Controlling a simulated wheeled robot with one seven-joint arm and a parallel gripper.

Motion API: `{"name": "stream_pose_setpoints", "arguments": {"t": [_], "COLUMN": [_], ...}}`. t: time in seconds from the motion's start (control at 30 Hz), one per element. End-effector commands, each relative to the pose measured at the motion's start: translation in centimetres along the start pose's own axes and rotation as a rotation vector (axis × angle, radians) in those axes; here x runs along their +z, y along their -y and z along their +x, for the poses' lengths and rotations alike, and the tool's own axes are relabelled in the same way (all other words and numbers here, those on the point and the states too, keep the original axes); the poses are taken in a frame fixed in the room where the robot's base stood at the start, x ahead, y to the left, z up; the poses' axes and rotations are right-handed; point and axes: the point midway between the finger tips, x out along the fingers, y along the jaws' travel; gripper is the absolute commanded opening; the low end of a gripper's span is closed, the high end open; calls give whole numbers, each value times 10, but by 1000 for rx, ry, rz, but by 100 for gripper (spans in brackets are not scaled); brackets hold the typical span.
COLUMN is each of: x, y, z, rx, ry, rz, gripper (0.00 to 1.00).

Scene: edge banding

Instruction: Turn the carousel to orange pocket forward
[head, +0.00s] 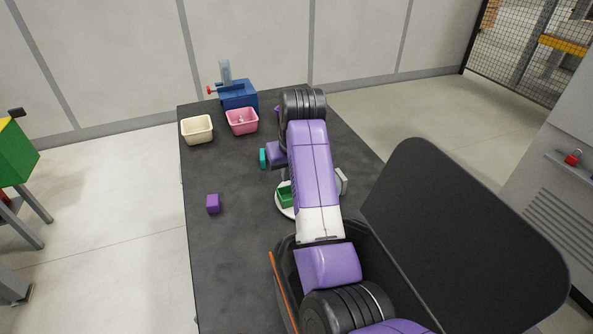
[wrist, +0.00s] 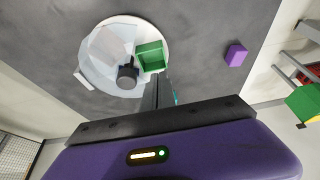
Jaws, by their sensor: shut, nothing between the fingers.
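The carousel (wrist: 97,78) is a round white plate on the dark table. In the wrist view it carries a green pocket (wrist: 150,57) at its right side, a dark round knob (wrist: 127,74) and a pale faceted shape (wrist: 106,48). No orange pocket can be made out. In the head view my arm covers most of the carousel (head: 286,212), and the green pocket (head: 284,196) shows at its left. My gripper (wrist: 160,82) is shut and empty, its dark fingers appearing close beside the green pocket. I cannot tell whether they touch it.
A purple block (head: 213,203) lies left on the table. A cream bin (head: 197,129), a pink bin (head: 241,121) and a blue fixture (head: 238,95) stand at the far end. A teal piece (head: 263,159) shows beside my arm. The table's left middle is mostly clear.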

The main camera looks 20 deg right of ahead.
Motion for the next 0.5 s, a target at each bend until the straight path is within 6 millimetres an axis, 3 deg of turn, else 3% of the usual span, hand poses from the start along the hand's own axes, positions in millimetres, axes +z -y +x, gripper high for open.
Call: {"name": "stream_pose_setpoints", "arguments": {"t": [0.23, 0.5], "x": [1, 1], "y": [1, 0], "z": [18, 65], "rx": [0, 0], "ry": [4, 4], "rz": [-1, -1], "gripper": [0, 0]}}
